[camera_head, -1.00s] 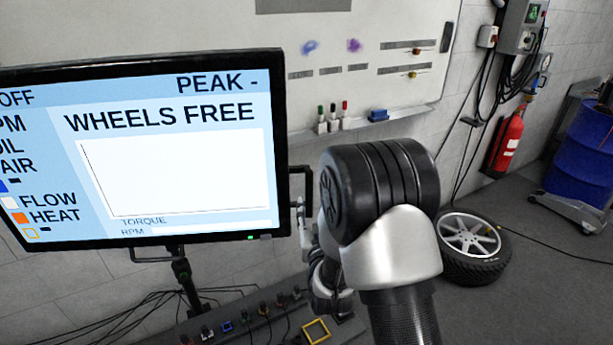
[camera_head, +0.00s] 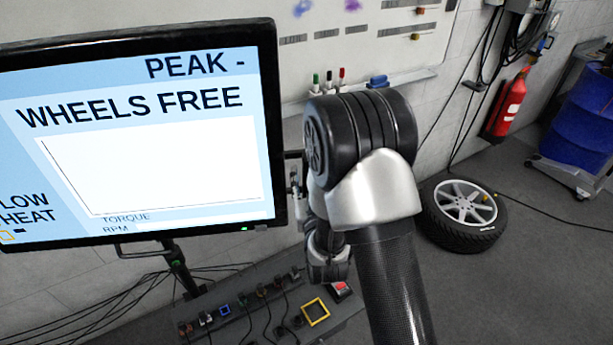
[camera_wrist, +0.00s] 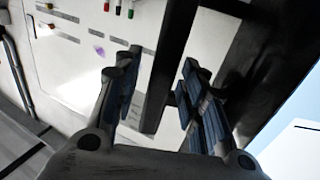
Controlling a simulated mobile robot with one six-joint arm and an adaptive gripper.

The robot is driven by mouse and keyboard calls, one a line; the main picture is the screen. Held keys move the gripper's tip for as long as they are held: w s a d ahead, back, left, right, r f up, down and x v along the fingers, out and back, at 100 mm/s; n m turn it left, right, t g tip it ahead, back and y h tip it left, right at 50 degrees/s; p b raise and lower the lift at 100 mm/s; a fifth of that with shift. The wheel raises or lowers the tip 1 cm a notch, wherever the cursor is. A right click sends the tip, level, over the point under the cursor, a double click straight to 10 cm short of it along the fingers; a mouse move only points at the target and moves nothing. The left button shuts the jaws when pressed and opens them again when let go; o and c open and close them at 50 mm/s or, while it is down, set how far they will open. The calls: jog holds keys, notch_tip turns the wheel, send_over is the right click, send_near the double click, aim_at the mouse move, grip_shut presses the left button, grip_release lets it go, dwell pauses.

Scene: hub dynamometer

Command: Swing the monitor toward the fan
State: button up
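The monitor (camera_head: 150,130) fills the left of the head view, its screen reading "WHEELS FREE"; its left side is cut off. A dark handle (camera_head: 294,156) stands out from its right edge. My gripper (camera_head: 295,180) is at this handle, small and partly hidden by my arm. In the wrist view, the handle bar (camera_wrist: 166,70) runs between the two fingers of my gripper (camera_wrist: 157,85). The fingers are apart, with light gaps visible on both sides of the bar. The monitor's dark frame also shows at the right there (camera_wrist: 265,75). I see no fan.
A floor box with sockets and cables (camera_head: 265,305) lies below the monitor, beside its stand (camera_head: 180,270). A loose wheel (camera_head: 463,214) lies on the floor at right. A fire extinguisher (camera_head: 507,105) and blue drum (camera_head: 585,125) stand farther back. A whiteboard (camera_head: 350,55) is behind.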

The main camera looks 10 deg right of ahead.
grip_shut()
dwell(0.6)
